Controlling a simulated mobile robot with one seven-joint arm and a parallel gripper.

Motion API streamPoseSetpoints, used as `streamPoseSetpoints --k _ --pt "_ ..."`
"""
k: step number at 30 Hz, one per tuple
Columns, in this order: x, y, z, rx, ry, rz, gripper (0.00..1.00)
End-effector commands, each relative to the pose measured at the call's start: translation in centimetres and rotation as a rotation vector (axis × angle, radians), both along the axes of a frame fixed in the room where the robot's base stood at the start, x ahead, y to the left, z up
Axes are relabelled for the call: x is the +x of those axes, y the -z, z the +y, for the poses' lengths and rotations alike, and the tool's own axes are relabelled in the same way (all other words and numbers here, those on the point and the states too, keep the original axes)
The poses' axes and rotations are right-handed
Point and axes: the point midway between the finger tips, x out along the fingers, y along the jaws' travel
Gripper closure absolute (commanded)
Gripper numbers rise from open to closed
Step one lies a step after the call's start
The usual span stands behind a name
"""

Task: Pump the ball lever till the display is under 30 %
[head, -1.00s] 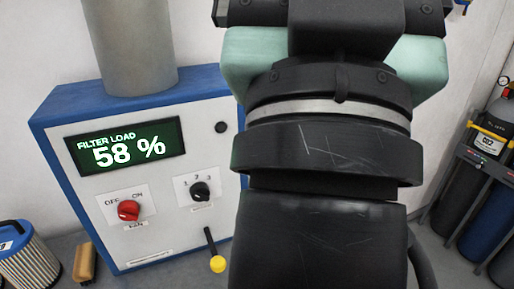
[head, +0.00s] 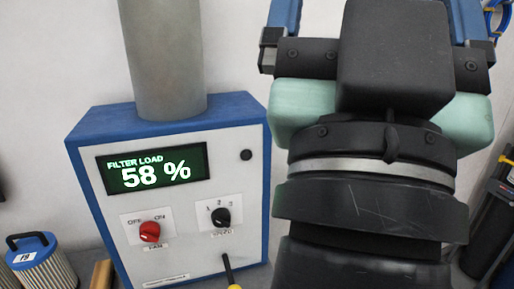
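The display (head: 152,168) on the cabinet front reads FILTER LOAD 58 %. The ball lever (head: 227,267) is a short black rod low on the front panel, tilted slightly. Its yellow ball (head: 235,287) is cut by the bottom edge of the head view. My gripper (head: 378,12) is at the top right, seen from behind, well above and right of the lever and not touching it. Its two blue fingers stand wide apart. Their tips are out of frame, and nothing shows between them, though the black wrist body hides part of that space.
The blue and white cabinet (head: 255,190) carries a red OFF/ON knob (head: 150,232), a black three-position knob (head: 221,217) and a grey duct (head: 165,60) on top. A filter cartridge (head: 42,265) stands at lower left.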

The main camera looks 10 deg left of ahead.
Motion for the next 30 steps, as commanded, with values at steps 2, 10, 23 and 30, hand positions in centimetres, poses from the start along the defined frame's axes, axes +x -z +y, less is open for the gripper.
streamPoseSetpoints --k 2,10,23,30 --pt "0.0 0.0 0.0 0.0 0.0 0.0 0.12" --pt "-0.01 -0.01 0.0 0.0 0.0 0.0 0.39" --pt "-0.01 -0.01 0.0 0.0 0.0 0.0 1.0" --pt "0.0 0.0 0.0 0.0 0.0 0.0 1.0"
